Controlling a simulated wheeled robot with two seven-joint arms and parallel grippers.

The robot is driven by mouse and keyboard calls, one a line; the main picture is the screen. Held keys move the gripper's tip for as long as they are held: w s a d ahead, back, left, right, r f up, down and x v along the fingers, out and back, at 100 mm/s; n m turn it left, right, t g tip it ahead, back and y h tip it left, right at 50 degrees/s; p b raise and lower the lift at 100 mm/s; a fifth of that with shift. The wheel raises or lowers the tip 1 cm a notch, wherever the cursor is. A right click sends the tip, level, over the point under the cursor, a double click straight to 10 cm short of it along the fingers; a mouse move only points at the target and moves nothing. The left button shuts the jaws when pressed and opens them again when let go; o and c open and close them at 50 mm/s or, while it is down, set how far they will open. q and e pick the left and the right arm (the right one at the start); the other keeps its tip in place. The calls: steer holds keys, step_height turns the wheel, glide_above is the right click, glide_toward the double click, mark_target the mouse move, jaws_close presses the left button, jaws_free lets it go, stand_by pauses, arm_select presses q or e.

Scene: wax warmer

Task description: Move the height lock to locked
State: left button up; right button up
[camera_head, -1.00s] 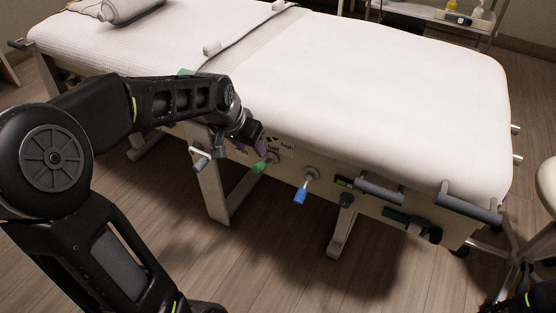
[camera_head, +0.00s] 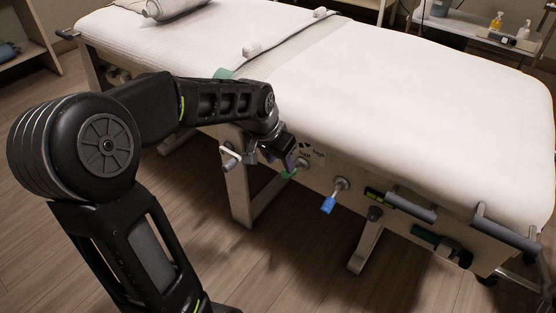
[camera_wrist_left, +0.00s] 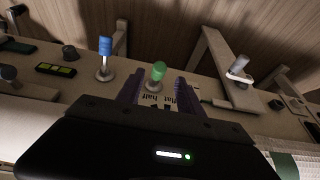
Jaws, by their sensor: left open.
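A green-tipped lever (camera_head: 287,174) sits on the side panel of the padded bed, by a label with "half" and "high". In the left wrist view this green tip (camera_wrist_left: 158,71) shows between the two purple fingers of my left gripper (camera_wrist_left: 158,86), which is open; I cannot tell whether they touch it. In the head view my left gripper (camera_head: 289,161) is at this lever, partly covering it. A blue-tipped lever (camera_head: 329,203) is to its right and also shows in the left wrist view (camera_wrist_left: 105,47). No lever is readably marked as the height lock. My right gripper is out of view.
A grey crank handle (camera_head: 231,157) sticks out left of the green lever. The white bed top (camera_head: 400,95) overhangs the panel. Floor in front is clear.

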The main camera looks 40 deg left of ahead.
mark_target(285, 174)
arm_select(q)
steer(key=shift+b+x, duration=1.75)
steer(key=shift+x, duration=0.85)
steer(key=shift+w+f+b, duration=0.15)
steer(key=shift+f+b, duration=0.35)
steer(key=shift+f, duration=0.1)
steer(key=shift+r, duration=0.15)
steer(key=shift+w+f, duration=0.1)
steer(key=shift+f, duration=0.2)
jaws_close()
